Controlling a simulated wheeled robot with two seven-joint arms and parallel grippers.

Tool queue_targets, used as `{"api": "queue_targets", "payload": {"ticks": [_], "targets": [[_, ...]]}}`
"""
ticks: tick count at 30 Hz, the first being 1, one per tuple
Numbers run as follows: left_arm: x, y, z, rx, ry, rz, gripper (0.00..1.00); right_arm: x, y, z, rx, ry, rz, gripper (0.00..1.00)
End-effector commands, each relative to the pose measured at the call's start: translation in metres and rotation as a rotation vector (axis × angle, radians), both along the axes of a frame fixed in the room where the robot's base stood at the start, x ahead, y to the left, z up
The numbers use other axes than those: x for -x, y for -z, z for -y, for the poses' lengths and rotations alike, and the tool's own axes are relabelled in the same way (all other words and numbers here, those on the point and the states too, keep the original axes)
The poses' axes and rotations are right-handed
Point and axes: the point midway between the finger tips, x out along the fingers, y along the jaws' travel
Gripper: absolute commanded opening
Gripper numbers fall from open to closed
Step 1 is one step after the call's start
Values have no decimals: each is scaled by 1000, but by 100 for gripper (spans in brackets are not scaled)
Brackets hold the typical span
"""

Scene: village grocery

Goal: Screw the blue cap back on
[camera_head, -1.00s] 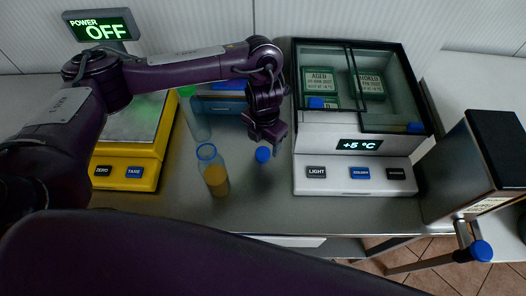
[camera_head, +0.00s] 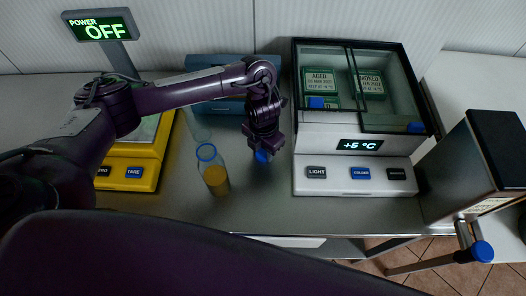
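The open bottle (camera_head: 213,172) stands upright on the metal counter, with orange contents low inside and a blue ring at its mouth. The blue cap (camera_head: 262,156) lies on the counter to the right of the bottle. My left gripper (camera_head: 263,152) points down right over the cap and hides part of it. I cannot tell whether its fingers are open or touch the cap. My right gripper is not in view; a dark purple arm part of mine fills the bottom edge.
A yellow scale (camera_head: 128,179) stands left of the bottle, and a glass-topped cooler (camera_head: 352,150) stands close on the right. A blue box (camera_head: 214,97) and a clear bottle (camera_head: 197,124) are behind. The front counter strip (camera_head: 265,205) is clear.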

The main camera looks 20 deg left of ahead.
Motion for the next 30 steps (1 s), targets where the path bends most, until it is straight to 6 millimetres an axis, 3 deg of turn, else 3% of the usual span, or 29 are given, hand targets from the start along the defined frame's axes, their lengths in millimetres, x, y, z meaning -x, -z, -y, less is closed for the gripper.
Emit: {"api": "queue_targets", "payload": {"ticks": [1, 4, 14, 20, 23, 30], "targets": [[0, 0, 0, 0, 0, 0, 29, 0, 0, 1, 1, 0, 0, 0], [0, 0, 0, 0, 0, 0, 17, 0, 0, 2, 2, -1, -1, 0], [0, 0, 0, 0, 0, 0, 17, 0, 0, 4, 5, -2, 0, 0], [-1, -11, 0, 0, 2, 2, 17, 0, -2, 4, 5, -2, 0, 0], [-2, -26, 0, 0, 2, 5, 17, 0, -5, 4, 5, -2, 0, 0], [-3, -87, -1, -2, 4, 11, 17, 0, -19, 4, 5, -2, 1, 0]]}}
